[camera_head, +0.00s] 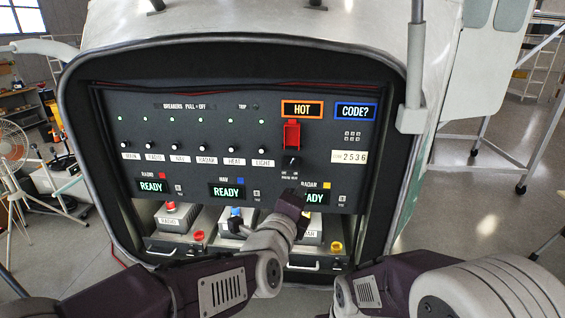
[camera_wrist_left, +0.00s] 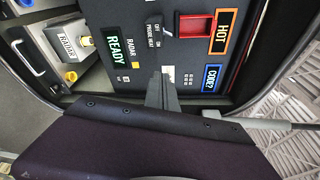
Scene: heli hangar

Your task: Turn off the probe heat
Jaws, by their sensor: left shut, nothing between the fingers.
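The probe heat switch (camera_head: 291,162) is a black control with a white mark, low on the right of the dark panel, above its OFF/ON label. It also shows in the wrist view (camera_wrist_left: 158,31). A red guard (camera_head: 292,133) sits directly above it, under an orange-framed HOT display (camera_head: 302,109) that is lit. My left gripper (camera_head: 296,194) is just below the switch, in front of the RADAR display. In the wrist view its shut, empty fingers (camera_wrist_left: 162,88) point at the panel, apart from the switch. My right arm shows at lower right, its gripper out of view.
A row of breaker knobs (camera_head: 202,147) runs left of the switch, with green lights above. A blue-framed CODE? display (camera_head: 355,111) and a small keypad are on the right. READY displays (camera_head: 227,191) line the lower panel. Boxes with coloured knobs (camera_head: 172,215) stand below. The bay rim surrounds everything.

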